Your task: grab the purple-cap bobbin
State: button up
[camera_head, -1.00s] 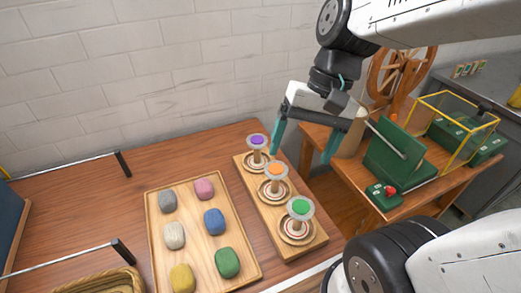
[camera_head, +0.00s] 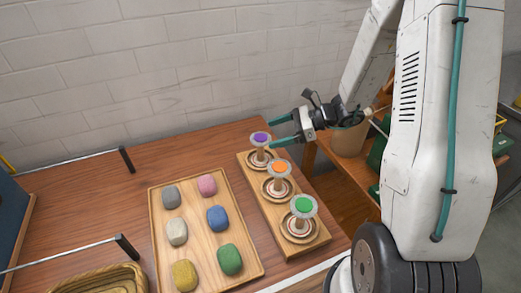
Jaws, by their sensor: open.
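The purple-cap bobbin (camera_head: 260,140) stands upright at the far end of a wooden bobbin board (camera_head: 309,246). The orange-cap bobbin (camera_head: 280,168) and the green-cap bobbin (camera_head: 304,206) stand on the same board, nearer to me. My gripper (camera_head: 270,133) is open, with its teal fingers pointing left towards the purple-cap bobbin. The fingertips are at about the height of the cap, beside or around it; I cannot tell which. My arm comes in from the right.
A wooden tray (camera_head: 154,240) with several coloured wool skeins lies left of the board. A wicker basket (camera_head: 100,280) is at the front left. A beige pot (camera_head: 349,140) stands on the right-hand table behind my gripper. A brick wall runs along the back.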

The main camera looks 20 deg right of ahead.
aim_at(263, 137)
jog(key=x, duration=0.7)
jog(key=shift+a+f, duration=0.15)
jog(key=shift+f, duration=0.1)
jog(key=shift+c, duration=0.2)
jog(key=c, duration=1)
